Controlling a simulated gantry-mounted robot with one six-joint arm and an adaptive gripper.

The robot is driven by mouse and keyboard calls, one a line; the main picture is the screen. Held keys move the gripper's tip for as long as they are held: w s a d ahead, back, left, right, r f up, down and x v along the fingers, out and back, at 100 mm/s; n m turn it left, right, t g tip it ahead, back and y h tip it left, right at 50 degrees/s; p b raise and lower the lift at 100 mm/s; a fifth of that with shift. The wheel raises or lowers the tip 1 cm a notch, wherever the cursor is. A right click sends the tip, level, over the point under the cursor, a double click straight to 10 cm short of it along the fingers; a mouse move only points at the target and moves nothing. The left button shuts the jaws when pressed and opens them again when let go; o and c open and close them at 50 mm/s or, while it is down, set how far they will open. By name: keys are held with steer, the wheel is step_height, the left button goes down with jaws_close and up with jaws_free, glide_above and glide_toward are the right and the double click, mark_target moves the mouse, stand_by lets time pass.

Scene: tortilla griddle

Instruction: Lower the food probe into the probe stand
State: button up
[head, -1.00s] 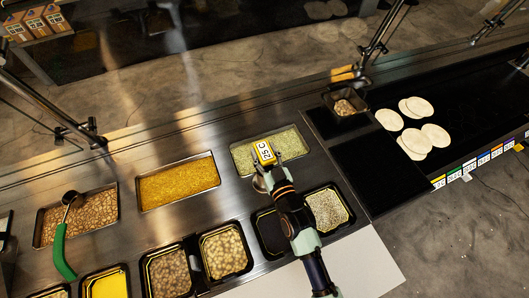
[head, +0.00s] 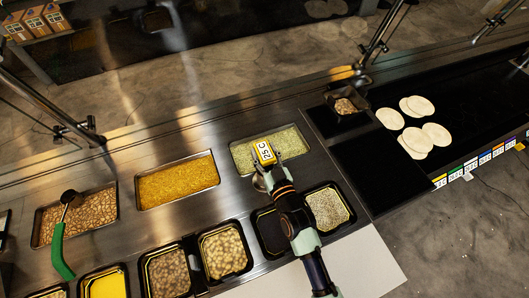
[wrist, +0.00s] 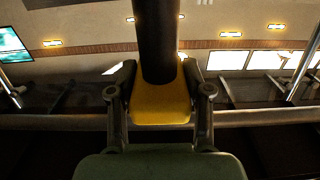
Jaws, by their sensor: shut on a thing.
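The food probe (head: 264,152) has a yellow body with a white display reading 25 C. My gripper (head: 266,169) is shut on it, above the near edge of the pan of pale green food. In the wrist view, the yellow probe body (wrist: 160,103) sits between my two fingers, with a dark thick shaft running up from it. A small round metal piece (head: 259,184) shows just below the gripper in the head view; I cannot tell whether it is the probe stand. The probe's lower tip is not visible.
Pans of green food (head: 290,142), yellow food (head: 180,183) and beans (head: 92,207) line the steel counter. Black-rimmed bins (head: 223,250) stand in front. A ladle with a green handle (head: 58,250) rests at left. Tortillas (head: 434,133) lie on the dark griddle at right.

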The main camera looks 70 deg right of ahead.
steer(key=shift+f+b, duration=0.85)
steer(key=shift+f, duration=0.05)
stand_by(0.7)
steer(key=o, duration=1.1)
steer(key=shift+o, duration=0.2)
steer(key=v, duration=1.2)
steer(key=shift+w, duration=0.1)
